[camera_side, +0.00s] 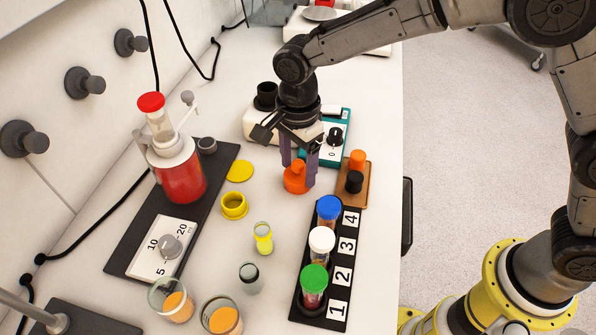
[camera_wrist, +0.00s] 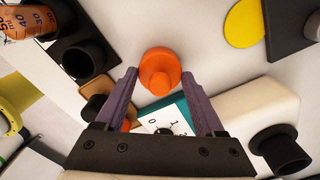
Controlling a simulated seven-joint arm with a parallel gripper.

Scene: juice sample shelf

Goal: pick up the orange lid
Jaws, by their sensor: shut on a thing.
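The orange lid (camera_side: 295,184) is at table height or just above it, below my wrist in the side view. I cannot tell whether it touches the table. It is a round disc with a narrower knob on top, and it also shows in the wrist view (camera_wrist: 160,60). My gripper (camera_side: 299,172) points down with its purple fingers on either side of the lid, shut on it. In the wrist view the two fingertips (camera_wrist: 160,76) flank the lid. The near finger partly covers the lid in the side view.
A black numbered rack (camera_side: 328,311) with blue, white and green capped vials stands in front. A brown block (camera_side: 363,190) with orange and black caps is to the right. A teal device (camera_side: 345,117) stands behind. A yellow ring (camera_side: 233,206) and yellow disc (camera_side: 239,171) lie left.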

